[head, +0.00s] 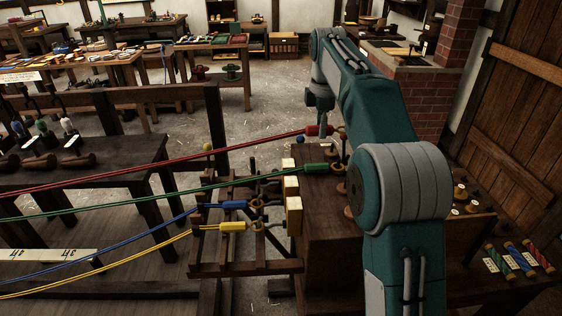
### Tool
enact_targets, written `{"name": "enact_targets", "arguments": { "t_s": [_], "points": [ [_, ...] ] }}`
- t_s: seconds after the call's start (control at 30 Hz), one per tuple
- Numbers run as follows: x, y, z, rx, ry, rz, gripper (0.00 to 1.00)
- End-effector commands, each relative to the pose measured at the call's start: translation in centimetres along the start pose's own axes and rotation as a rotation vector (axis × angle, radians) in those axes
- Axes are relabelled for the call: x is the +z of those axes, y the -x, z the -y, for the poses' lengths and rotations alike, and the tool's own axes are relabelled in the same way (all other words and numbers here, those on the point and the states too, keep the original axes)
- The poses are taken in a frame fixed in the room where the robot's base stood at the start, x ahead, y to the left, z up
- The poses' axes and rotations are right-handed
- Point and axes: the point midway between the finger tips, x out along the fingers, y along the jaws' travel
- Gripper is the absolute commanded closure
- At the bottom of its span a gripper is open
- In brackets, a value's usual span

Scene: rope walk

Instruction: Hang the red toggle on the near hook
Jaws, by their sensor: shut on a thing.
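The red toggle (315,130) sits at the right end of a taut red cord (170,160), directly under my gripper (322,122). My gripper points down from my arm and is shut on the red toggle; its fingertips are small and dark here. The green toggle (316,168), blue toggle (234,205) and yellow toggle (232,226) end their own cords below it. Small hook-like fittings (256,204) show beside the blue and yellow toggles. I cannot tell which hook is the near one; my arm hides part of the area on the right.
A dark wooden frame (240,268) stands below the toggles, with pale blocks (294,216) on its right. Coloured spools (520,258) lie at the lower right. The taut green cord (150,196) and yellow cord (110,270) cross the left side. Open floor (265,95) lies behind.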

Motion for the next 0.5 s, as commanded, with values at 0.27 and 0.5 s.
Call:
{"name": "enact_targets", "arguments": {
  "t_s": [0.27,0.5],
  "points": [
    [-5.5,-3.8,-2.4,0.075,0.011,0.019,0.99],
    [-10.8,-7.1,-3.9,0.153,0.023,0.024,0.99]
  ]
}}
